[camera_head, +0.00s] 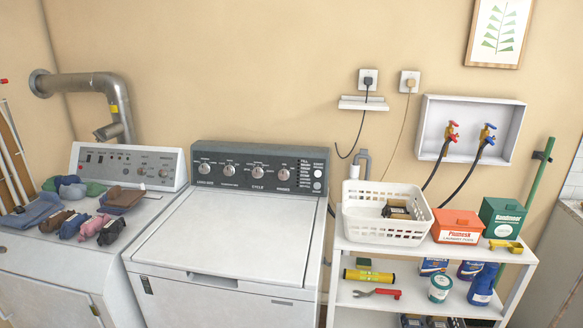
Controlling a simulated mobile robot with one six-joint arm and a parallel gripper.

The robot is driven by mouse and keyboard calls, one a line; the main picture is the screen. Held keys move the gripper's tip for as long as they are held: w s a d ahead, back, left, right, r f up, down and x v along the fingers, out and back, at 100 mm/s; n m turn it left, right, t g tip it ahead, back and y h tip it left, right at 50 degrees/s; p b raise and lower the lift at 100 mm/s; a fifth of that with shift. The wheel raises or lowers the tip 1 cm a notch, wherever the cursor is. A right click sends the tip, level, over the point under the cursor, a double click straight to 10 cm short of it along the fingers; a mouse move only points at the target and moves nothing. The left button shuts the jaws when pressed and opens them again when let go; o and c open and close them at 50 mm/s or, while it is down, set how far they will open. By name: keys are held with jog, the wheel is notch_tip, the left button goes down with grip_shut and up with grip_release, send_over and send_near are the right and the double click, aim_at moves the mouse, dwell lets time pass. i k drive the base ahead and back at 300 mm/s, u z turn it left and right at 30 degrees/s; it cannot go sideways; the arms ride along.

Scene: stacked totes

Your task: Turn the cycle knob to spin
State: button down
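The cycle knob (257,171) is a round silver knob on the dark control panel (240,150) at the back of the white top-load washer (235,235). The word CYCLE is printed below it. Small markings surround the knob, but they are too small to read, so I cannot tell its setting. Other similar knobs stand in the same row, including one just to its left (228,170) and one to its right (283,174). The washer lid is closed. My gripper is not in view.
A white dryer (60,255) with folded clothes on top stands at the left. At the right, a white shelf (350,244) holds a white basket (385,232), a red box (457,227) and a green box (502,219). The washer lid top is clear.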

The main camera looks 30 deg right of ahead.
aim_at(257, 172)
jog(key=z, duration=0.7)
jog(key=k, duration=1)
jog(key=u, duration=0.05)
jog(key=i, duration=0.9)
jog(key=z, duration=0.05)
